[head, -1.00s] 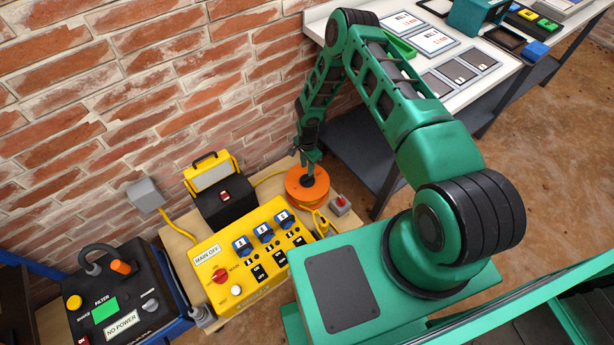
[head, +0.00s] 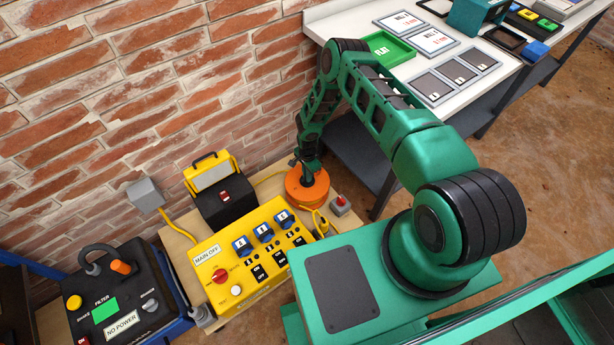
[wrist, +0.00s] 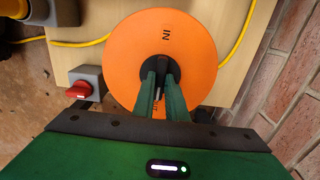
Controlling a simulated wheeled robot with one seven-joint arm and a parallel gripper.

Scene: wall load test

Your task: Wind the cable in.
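The orange cable reel (head: 298,194) lies flat on the wooden bench beside the yellow panel. A yellow cable (head: 320,220) runs from it. In the wrist view the reel (wrist: 120,60) carries the word IN, and a second, partly hidden mark sits between my fingers. My gripper (wrist: 161,70) is over the reel's dark centre hub (wrist: 160,62), with one finger on each side of a narrow dark piece there. I cannot tell whether the fingers press on it. In the head view my gripper (head: 307,180) is down at the reel's middle, its tips hidden.
A red switch on a grey box (head: 340,205) sits close to the reel. The yellow panel (head: 242,250) reads MAIN OFF. A black box with a yellow lid (head: 222,205) stands by the brick wall. A white table (head: 440,50) with frames and a green tray (head: 385,50) is at the right.

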